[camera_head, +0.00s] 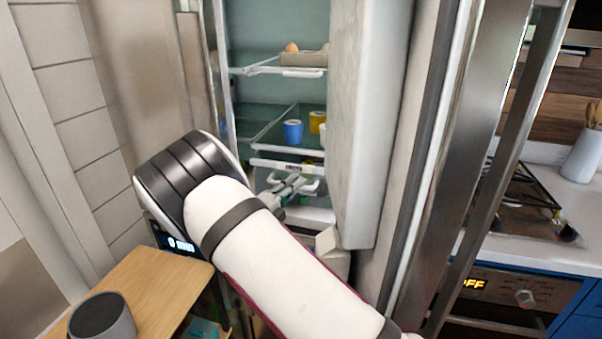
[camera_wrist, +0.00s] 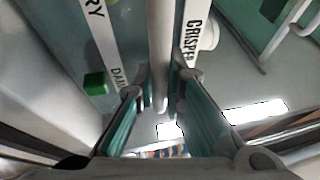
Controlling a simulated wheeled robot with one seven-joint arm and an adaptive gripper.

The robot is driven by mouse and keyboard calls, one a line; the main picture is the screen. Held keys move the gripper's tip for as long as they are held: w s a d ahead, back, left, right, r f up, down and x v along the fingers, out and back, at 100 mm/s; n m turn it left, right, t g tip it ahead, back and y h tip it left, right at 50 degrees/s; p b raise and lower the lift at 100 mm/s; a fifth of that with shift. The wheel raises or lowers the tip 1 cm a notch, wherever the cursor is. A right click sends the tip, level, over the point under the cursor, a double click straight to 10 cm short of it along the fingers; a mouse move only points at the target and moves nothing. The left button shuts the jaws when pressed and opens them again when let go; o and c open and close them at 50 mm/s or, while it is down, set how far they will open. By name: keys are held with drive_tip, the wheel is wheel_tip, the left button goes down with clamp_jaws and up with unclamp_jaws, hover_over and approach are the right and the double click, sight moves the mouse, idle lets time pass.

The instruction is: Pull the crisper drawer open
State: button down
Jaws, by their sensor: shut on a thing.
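The crisper drawer shows in the wrist view by its white front strip (camera_wrist: 190,40), lettered CRISPER. A pale grey bar handle (camera_wrist: 160,45) runs beside this strip, between my fingers. My gripper (camera_wrist: 160,90) is shut on this handle. In the head view, my gripper (camera_head: 287,187) reaches into the open fridge, at the low white handle (camera_head: 312,186). My arm hides part of the drawer there, so how far it stands out is hard to tell.
The thick fridge door (camera_head: 370,120) stands open close to the right of my arm. Shelves above hold a blue cup (camera_head: 293,132), a yellow cup (camera_head: 317,122) and an egg tray (camera_head: 303,59). A wooden top (camera_head: 150,290) with a dark-topped cylinder (camera_head: 101,318) is at front left.

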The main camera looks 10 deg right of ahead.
drive_tip(key=s+a+p, duration=0.3)
drive_tip(key=s+a, duration=0.3)
drive_tip(key=s, duration=0.5)
drive_tip(key=shift+a, duration=0.2)
drive_tip(key=shift+f, duration=0.1)
drive_tip(key=c, duration=1.7)
unclamp_jaws()
drive_tip(key=shift+o, duration=0.2)
drive_tip(key=v, duration=1.2)
